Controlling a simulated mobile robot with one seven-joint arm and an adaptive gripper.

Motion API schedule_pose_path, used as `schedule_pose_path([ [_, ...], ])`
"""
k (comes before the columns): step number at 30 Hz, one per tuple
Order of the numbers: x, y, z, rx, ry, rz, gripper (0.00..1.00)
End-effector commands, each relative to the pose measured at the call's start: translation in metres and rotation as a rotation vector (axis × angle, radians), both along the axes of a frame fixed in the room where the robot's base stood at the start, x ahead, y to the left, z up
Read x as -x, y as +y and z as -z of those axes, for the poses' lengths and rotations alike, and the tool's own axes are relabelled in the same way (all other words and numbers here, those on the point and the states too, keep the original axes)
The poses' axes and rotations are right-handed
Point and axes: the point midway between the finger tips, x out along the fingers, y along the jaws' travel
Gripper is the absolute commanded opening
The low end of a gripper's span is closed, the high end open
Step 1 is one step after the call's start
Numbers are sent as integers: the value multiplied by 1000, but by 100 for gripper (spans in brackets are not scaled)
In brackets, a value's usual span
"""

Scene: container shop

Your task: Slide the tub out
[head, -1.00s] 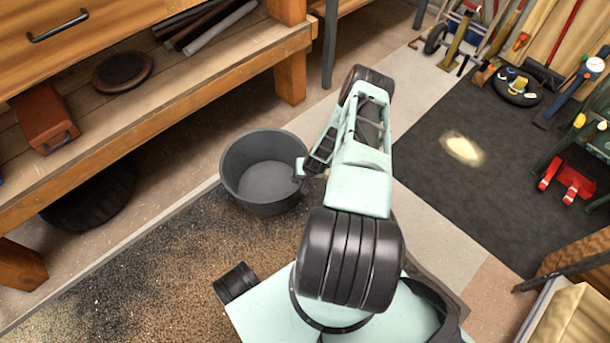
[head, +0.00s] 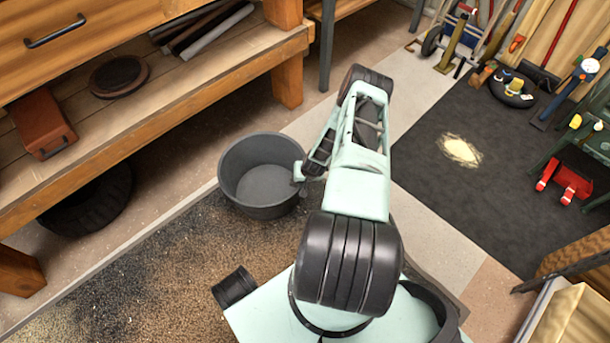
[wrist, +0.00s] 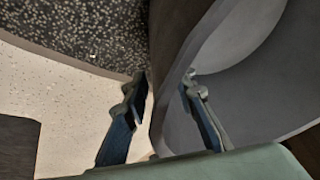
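The tub (head: 234,188) is a round, dark grey, open container. It stands upright on the floor in the head view, at the edge of the speckled, dirty patch, and looks empty. My gripper (wrist: 165,90) is at the tub's right side, with the arm reaching over from the front right. In the wrist view the tub's wall (wrist: 240,90) fills the right part, and its rim runs between my two fingers. One finger is outside the wall and the other inside. The fingers are apart, with small gaps showing beside the rim. The fingertips are hard to make out in the head view.
A wooden bench (head: 150,120) with a low shelf stands behind and left of the tub. A tyre (head: 88,200) lies under it. A dark mat (head: 440,185) with a pale spill (head: 459,151) lies to the right. Pale floor behind the arm is clear.

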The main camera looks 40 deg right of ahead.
Motion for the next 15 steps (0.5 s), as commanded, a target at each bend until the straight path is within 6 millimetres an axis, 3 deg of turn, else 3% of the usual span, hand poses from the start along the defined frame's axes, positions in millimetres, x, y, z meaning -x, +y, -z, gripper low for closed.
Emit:
schedule_pose_path([
  [15,32,6,-77,2,1,1,25],
])
